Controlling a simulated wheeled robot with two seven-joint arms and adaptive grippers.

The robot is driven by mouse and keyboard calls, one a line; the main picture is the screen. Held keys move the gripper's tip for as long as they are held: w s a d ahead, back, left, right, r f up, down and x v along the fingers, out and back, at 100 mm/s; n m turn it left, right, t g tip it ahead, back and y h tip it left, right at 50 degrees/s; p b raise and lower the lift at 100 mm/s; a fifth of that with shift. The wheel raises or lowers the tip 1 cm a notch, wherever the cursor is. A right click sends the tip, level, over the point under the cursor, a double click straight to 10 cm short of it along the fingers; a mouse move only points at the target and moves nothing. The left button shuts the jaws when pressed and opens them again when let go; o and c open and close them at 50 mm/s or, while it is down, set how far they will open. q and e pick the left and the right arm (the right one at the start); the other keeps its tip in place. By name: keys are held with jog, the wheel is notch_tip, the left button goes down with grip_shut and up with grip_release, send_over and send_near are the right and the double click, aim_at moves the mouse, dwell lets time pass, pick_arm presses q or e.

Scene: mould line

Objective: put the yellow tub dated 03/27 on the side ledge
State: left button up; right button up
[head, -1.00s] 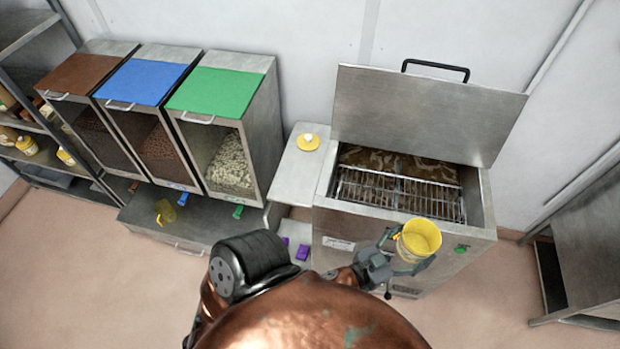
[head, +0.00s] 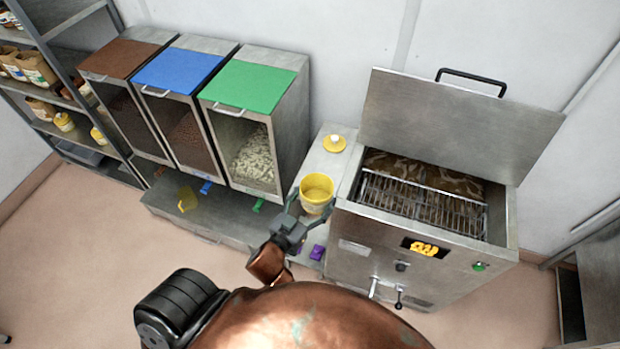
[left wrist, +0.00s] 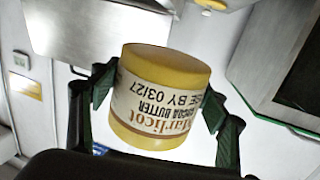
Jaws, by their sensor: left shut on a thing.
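The yellow tub (head: 317,187) is gripped between the two fingers of my left gripper (head: 316,200). In the left wrist view the tub (left wrist: 150,120) has a cream label, upside down in the picture, reading Marlicot and BY 03/27. The fingers of my left gripper (left wrist: 158,95) press on both its sides. The side ledge (head: 314,165) is the narrow metal shelf between the bins and the open machine. In the head view the tub overlaps the ledge's front part; I cannot tell whether it touches it. My right gripper is not in view.
A yellow lid with a white knob (head: 334,144) lies on the ledge's back part. The open machine (head: 430,265) stands right, the green-topped bin (head: 255,95) left. A yellow scoop (head: 187,199) is on the left. Shelves with tubs (head: 64,122) stand far left.

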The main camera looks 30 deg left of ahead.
aim_at(306, 179)
pick_arm(q)
jog(key=w+a, duration=0.1)
jog(key=a, duration=0.1)
jog(key=w+a, duration=0.1)
jog(key=a, duration=0.1)
jog(key=w+a, duration=0.1)
jog(key=shift+w+a, duration=0.35)
jog(key=shift+a, duration=0.05)
jog(key=w+a+f, duration=0.1)
jog(key=w+f, duration=0.2)
jog(key=w, duration=0.1)
jog(key=w+f, duration=0.3)
jog(key=w, duration=0.1)
jog(key=w+a+f+b, duration=0.1)
jog(key=w+f, duration=0.2)
jog(key=w, duration=0.1)
jog(key=shift+w+a+f, duration=0.1)
jog(key=shift+a+f, duration=0.05)
jog(key=shift+a, duration=0.2)
notch_tip(306, 179, down, 3)
jog(key=shift+w+f, duration=0.1)
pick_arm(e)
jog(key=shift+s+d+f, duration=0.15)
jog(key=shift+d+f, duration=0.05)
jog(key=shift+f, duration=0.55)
pick_arm(q)
jog(key=shift+b, duration=0.3)
